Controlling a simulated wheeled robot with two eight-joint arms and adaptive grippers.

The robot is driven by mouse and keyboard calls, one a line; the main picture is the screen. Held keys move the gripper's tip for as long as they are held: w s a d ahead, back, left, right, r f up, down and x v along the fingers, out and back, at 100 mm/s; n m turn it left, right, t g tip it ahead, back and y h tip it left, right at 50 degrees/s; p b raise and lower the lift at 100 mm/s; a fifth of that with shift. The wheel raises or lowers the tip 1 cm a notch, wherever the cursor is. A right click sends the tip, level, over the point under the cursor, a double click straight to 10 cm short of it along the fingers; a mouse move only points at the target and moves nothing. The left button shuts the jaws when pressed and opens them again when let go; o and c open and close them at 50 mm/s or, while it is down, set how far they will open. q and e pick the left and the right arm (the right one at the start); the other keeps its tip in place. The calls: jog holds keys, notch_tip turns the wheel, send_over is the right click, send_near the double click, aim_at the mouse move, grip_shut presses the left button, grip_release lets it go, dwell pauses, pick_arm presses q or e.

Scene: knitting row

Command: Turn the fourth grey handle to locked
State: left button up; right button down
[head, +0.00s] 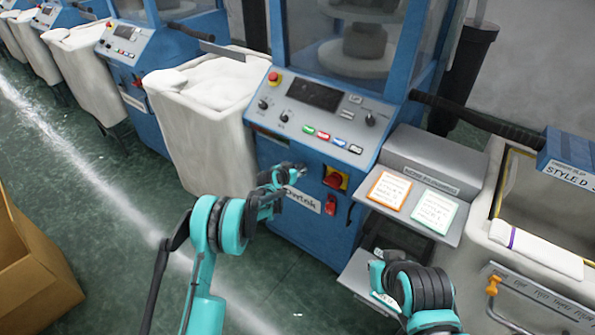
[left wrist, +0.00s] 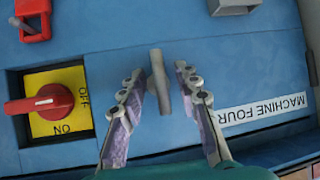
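The grey handle (left wrist: 159,82) shows in the left wrist view on the blue front panel, beside an upside-down label reading MACHINE FOUR (left wrist: 262,110). It runs nearly up and down in that picture, leaning slightly. My left gripper (left wrist: 158,85) is open, with one finger on each side of the handle; gaps show between fingers and handle. In the head view my left gripper (head: 290,172) is at the blue machine's front and hides most of the handle. My right gripper (head: 378,278) is low at the lower right, apart from the handle; its fingers are not clear.
A red switch on a yellow ON/OFF plate (left wrist: 58,104) sits beside the handle; it also shows in the head view (head: 335,180). A control panel (head: 325,112) lies above. A grey shelf with cards (head: 408,198) juts out at right. A white bin (head: 205,125) stands left.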

pick_arm(q)
jog(key=v, duration=1.2)
dwell(0.4)
jog(key=s+a+r+n+g+y, duration=0.1)
jog(key=s+a+r, duration=0.2)
jog(key=s+r, duration=0.55)
jog(key=s+a+r+n+g+y, duration=0.1)
jog(key=s+a+r, duration=0.4)
jog(key=s, duration=0.6)
jog(key=s+a+n+y, duration=0.1)
jog(key=s+a, duration=0.1)
jog(key=s, duration=0.9)
jog(key=s+a+n+g+y, duration=0.1)
jog(key=s+a+y, duration=0.1)
jog(key=s, duration=0.9)
jog(key=shift+s+a+f+n, duration=0.25)
jog(key=shift+a+f+n, duration=0.2)
jog(key=shift+a, duration=0.2)
